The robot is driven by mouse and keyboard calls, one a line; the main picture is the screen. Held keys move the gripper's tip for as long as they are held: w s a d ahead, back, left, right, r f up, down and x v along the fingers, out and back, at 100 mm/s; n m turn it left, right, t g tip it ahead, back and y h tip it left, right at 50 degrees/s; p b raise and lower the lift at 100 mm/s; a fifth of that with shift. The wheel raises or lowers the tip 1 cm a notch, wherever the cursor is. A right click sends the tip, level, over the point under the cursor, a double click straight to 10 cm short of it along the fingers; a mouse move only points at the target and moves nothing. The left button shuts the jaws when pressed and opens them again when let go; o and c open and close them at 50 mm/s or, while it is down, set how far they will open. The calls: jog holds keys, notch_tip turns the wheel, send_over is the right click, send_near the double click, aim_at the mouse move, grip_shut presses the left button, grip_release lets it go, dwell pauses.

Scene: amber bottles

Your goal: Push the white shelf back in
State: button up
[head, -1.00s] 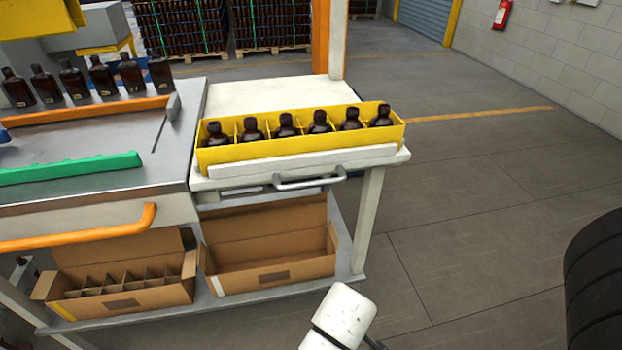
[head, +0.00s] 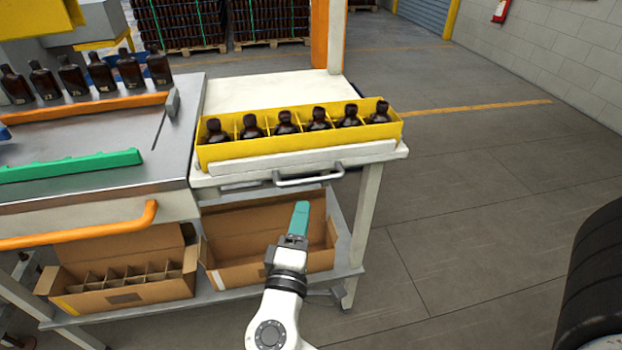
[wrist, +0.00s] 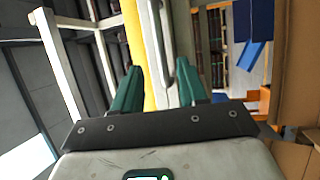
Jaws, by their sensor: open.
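The white shelf (head: 228,168) is at the front of the white table section, with a grey metal bar handle (head: 308,179) on its front. The handle also shows in the wrist view (wrist: 186,80), seen sideways. A yellow divided crate (head: 300,144) with a row of amber bottles (head: 285,122) stands on it. My gripper (head: 301,208) is below and in front of the handle, before the open cardboard box. In the wrist view its teal fingers (wrist: 160,80) are apart with nothing held; the shelf front and handle appear beyond them. I cannot tell the exact gap to the handle.
Two open cardboard boxes, left (head: 125,297) and right (head: 225,275), sit on the lower rack. A metal table with several bottles, an orange rail (head: 90,107) and a green rail (head: 75,166) adjoins on the left. Floor (head: 470,230) to the right is clear; a black tyre-like object (head: 590,280) stands at far right.

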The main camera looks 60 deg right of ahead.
aim_at(311, 178)
jog(key=p+x, duration=0.2)
jog(key=x, duration=0.8)
jog(key=shift+s, duration=0.1)
grip_shut()
dwell(0.3)
